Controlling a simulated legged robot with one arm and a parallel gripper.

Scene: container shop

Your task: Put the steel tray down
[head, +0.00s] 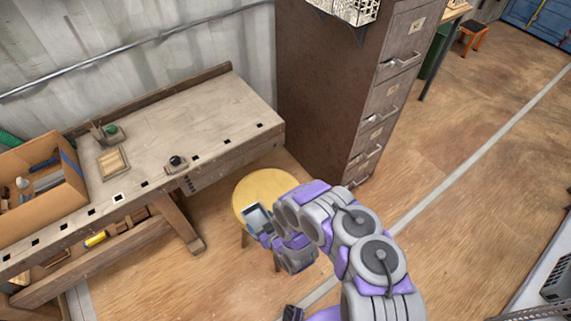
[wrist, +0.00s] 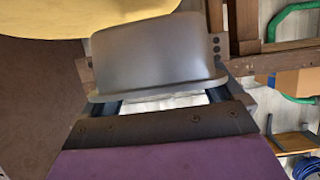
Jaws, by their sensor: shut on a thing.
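The steel tray (wrist: 155,52) is a grey, shallow piece with a rim, held between the fingers of my gripper (wrist: 165,98) in the wrist view. In the head view the tray (head: 257,217) shows small and partly hidden by my gripper (head: 262,226), over a round yellow stool (head: 265,188). The yellow stool top also shows in the wrist view (wrist: 70,18), at the upper left beside the tray. I cannot tell whether the tray touches the stool.
A wooden workbench (head: 190,127) stands at the left with a cardboard box (head: 45,190), a small wooden tray (head: 113,162) and small tools on it. A tall brown filing cabinet (head: 325,90) stands behind the stool. The wooden floor (head: 490,110) at the right is mostly clear.

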